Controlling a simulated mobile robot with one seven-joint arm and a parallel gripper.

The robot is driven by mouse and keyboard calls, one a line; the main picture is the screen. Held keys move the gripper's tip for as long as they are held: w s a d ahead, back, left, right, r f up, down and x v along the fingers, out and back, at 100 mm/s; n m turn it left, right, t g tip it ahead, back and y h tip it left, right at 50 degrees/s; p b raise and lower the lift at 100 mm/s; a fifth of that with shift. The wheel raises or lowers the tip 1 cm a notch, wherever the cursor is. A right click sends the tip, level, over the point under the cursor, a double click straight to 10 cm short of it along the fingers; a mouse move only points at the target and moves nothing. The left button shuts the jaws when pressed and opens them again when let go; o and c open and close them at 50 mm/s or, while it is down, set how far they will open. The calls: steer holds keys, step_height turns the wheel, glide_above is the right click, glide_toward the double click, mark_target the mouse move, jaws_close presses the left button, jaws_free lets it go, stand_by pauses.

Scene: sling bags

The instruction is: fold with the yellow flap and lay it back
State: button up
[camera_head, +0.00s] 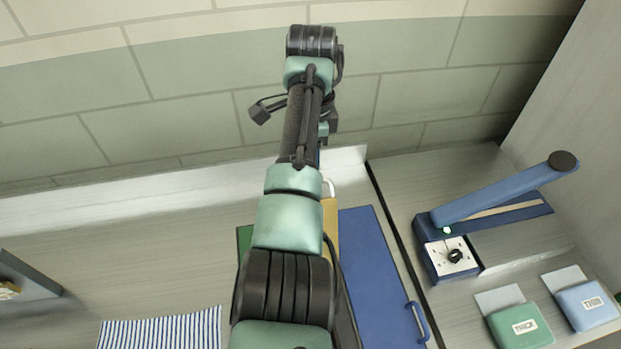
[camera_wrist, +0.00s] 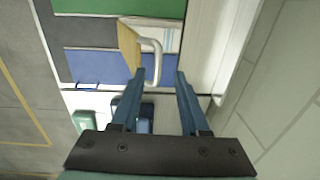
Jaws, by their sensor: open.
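The yellow flap (camera_wrist: 128,48) stands partly raised between a green panel (camera_wrist: 90,22) and a blue panel (camera_wrist: 92,64) in the wrist view. A white loop handle (camera_wrist: 154,60) is on its edge. In the head view my arm hides most of the yellow flap (camera_head: 330,225); its white handle (camera_head: 331,187) shows just beside the arm. My gripper (camera_wrist: 159,74) is open, its two blue fingers apart, with the handle's near end close to the space between the tips. Contact cannot be told.
A blue panel (camera_head: 375,270) with a side handle lies right of my arm. A blue lever device (camera_head: 490,210), a green packet (camera_head: 520,325) and a light-blue packet (camera_head: 582,300) stand further right. A striped cloth (camera_head: 160,328) lies at front left. A wall (camera_head: 190,105) rises behind the counter.

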step_height(320, 180, up, 7)
steer(key=p, duration=0.1)
steer(key=shift+s+r, duration=0.15)
steer(key=shift+s, duration=0.05)
steer(key=shift+c, duration=0.2)
stand_by(0.8)
